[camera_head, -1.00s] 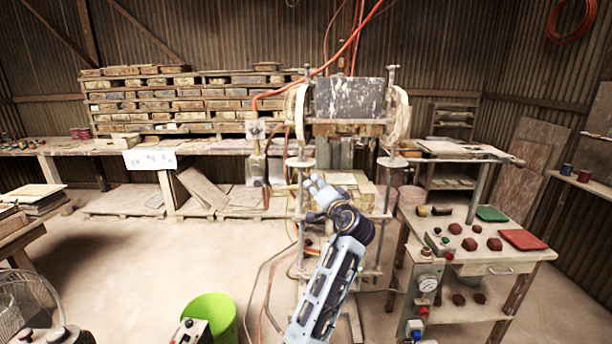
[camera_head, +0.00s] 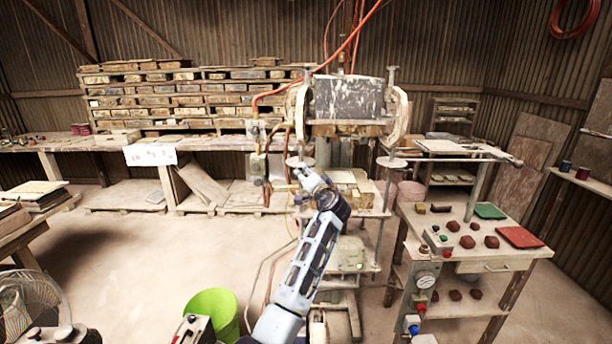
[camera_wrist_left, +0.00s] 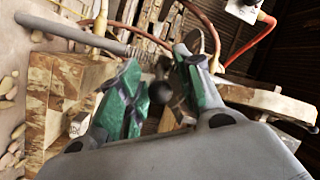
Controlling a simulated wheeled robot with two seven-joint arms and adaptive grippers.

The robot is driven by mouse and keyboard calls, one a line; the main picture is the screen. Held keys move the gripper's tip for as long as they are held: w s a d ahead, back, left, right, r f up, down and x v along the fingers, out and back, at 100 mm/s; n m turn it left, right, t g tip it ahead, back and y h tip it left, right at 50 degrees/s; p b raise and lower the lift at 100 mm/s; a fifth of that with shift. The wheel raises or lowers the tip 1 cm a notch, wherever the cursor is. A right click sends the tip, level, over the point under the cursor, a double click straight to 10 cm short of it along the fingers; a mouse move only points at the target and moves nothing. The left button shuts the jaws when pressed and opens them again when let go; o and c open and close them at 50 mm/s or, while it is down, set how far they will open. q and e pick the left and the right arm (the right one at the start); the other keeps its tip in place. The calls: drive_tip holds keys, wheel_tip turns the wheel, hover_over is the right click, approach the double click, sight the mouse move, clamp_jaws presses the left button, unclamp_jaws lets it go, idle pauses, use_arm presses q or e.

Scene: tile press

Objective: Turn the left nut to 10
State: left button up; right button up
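The press (camera_head: 348,98) stands at the back centre in the head view, with upright rods on both sides. A pale round disc (camera_head: 298,162) on its left rod may be the left nut; a matching disc (camera_head: 392,162) is on the right. No number is readable. My left gripper (camera_head: 304,178) is just below the left disc, partly merged with the press. In the left wrist view my left gripper's green fingers (camera_wrist_left: 158,62) are apart, with a threaded rod (camera_wrist_left: 80,34) reaching their tips. I cannot tell whether they touch it. My right gripper is out of view.
A control table (camera_head: 470,262) with a gauge, buttons and reddish lumps stands to the right. A green bucket (camera_head: 214,305) is on the floor at front left. An orange hose (camera_head: 335,58) crosses above the press. The left floor is largely clear.

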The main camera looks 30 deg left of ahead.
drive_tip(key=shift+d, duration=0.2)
use_arm(q)
clamp_jaws()
drive_tip(key=shift+w, duration=0.1)
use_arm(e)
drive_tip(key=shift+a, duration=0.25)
